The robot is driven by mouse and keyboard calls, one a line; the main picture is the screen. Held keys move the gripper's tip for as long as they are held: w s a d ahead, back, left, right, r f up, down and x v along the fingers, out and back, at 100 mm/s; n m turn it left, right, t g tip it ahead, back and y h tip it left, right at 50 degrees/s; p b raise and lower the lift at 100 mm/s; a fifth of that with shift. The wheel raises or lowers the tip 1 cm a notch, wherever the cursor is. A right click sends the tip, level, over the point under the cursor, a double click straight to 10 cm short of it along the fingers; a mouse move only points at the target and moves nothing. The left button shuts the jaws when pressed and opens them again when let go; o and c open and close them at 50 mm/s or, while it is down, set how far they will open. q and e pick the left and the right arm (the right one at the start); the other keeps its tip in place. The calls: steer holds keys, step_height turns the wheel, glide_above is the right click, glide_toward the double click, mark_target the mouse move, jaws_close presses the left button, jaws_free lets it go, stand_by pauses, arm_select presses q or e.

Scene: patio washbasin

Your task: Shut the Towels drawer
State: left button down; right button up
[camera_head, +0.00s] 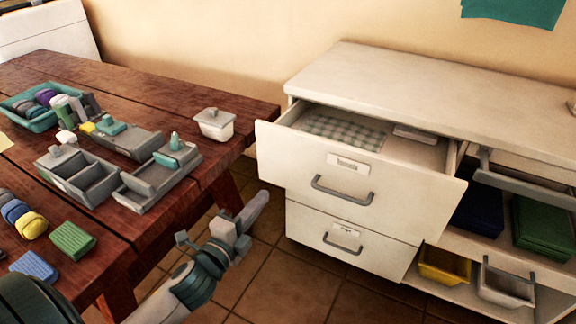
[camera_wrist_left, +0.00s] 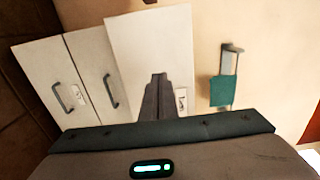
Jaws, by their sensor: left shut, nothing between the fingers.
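The open top drawer (camera_head: 360,178) of a white cabinet stands pulled well out. A checked cloth (camera_head: 340,131) and a pale flat item lie in it. Its front has a grey bar handle (camera_head: 343,190) and a label (camera_head: 348,163) too small to read. My left gripper (camera_head: 262,196) is shut and empty, in front of the cabinet and left of the drawer front. In the left wrist view, the shut fingers (camera_wrist_left: 157,80) overlap a large white panel (camera_wrist_left: 145,40); contact cannot be told. My right gripper is not in view.
The lower drawer (camera_head: 350,240) is shut. Open shelves at right hold a yellow bin (camera_head: 444,266) and green items (camera_head: 542,228). A wooden table (camera_head: 150,75) with trays and a small white tub (camera_head: 214,124) stands at left. Tiled floor (camera_head: 262,285) shows between table and cabinet.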

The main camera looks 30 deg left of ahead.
arm_select(q)
steer(key=shift+w, duration=0.15)
glide_toward(293, 160)
steer(key=w, duration=0.4)
steer(key=shift+w, duration=0.4)
steer(key=shift+w+d, duration=0.1)
steer(key=shift+w, duration=0.7)
steer(key=shift+f, duration=0.1)
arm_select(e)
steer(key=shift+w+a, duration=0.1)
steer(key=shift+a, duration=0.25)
